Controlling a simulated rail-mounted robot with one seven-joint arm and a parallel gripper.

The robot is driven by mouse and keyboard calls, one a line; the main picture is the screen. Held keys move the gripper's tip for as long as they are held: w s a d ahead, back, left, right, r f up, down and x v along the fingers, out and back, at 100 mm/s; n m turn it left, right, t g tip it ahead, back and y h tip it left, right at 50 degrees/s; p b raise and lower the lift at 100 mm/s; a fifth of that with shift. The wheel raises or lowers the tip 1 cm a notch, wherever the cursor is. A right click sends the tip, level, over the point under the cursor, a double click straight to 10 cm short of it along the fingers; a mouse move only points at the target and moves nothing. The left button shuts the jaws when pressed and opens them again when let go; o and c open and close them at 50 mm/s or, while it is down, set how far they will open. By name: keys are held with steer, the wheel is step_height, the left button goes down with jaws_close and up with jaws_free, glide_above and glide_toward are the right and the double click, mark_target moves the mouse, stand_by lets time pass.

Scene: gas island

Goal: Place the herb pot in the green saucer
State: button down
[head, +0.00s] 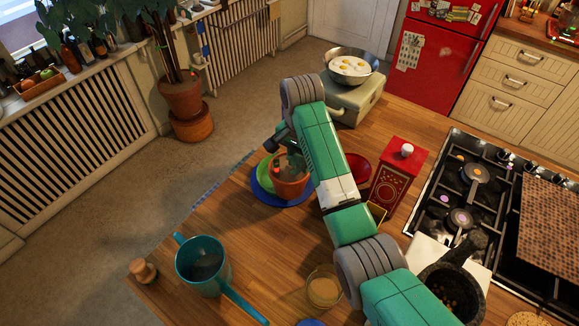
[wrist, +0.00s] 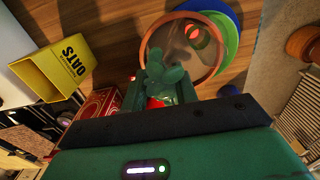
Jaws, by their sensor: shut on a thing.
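The herb pot (head: 289,188) is a terracotta pot with a green plant. In the wrist view its round rim (wrist: 146,45) shows, with green leaves (wrist: 165,75) at the near side. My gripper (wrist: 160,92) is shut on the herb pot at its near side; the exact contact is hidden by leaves. The green saucer (head: 264,174) shows from behind the pot's left side in the head view, and beside the rim in the wrist view (wrist: 231,42). The pot overlaps the saucer in both views; I cannot tell whether they touch.
A blue plate (head: 266,194) lies around the saucer. A red bowl (head: 358,168) and red tin (head: 398,180) stand to the right, close to my arm. A teal pot (head: 203,265) and a glass (head: 324,288) stand nearer. An oats box (wrist: 52,75) shows in the wrist view.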

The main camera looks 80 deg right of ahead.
steer(key=w+d, duration=0.1)
steer(key=d, duration=0.1)
steer(key=w+d+b, duration=0.1)
steer(key=d, duration=0.1)
steer(key=w+d, duration=0.1)
steer(key=d, duration=0.1)
steer(key=shift+w+d+f, duration=0.15)
steer(key=shift+w+d, duration=0.05)
steer(key=shift+w, duration=0.1)
steer(key=shift+d+f+b, duration=0.1)
steer(key=shift+b, duration=0.3)
steer(key=shift+f, duration=1.7)
steer(key=shift+f+b, duration=0.2)
steer(key=shift+b, duration=0.1)
steer(key=c, duration=1.1)
jaws_free()
step_height(320, 180, up, 12)
steer(key=shift+r+p, duration=0.15)
steer(key=shift+p, duration=0.65)
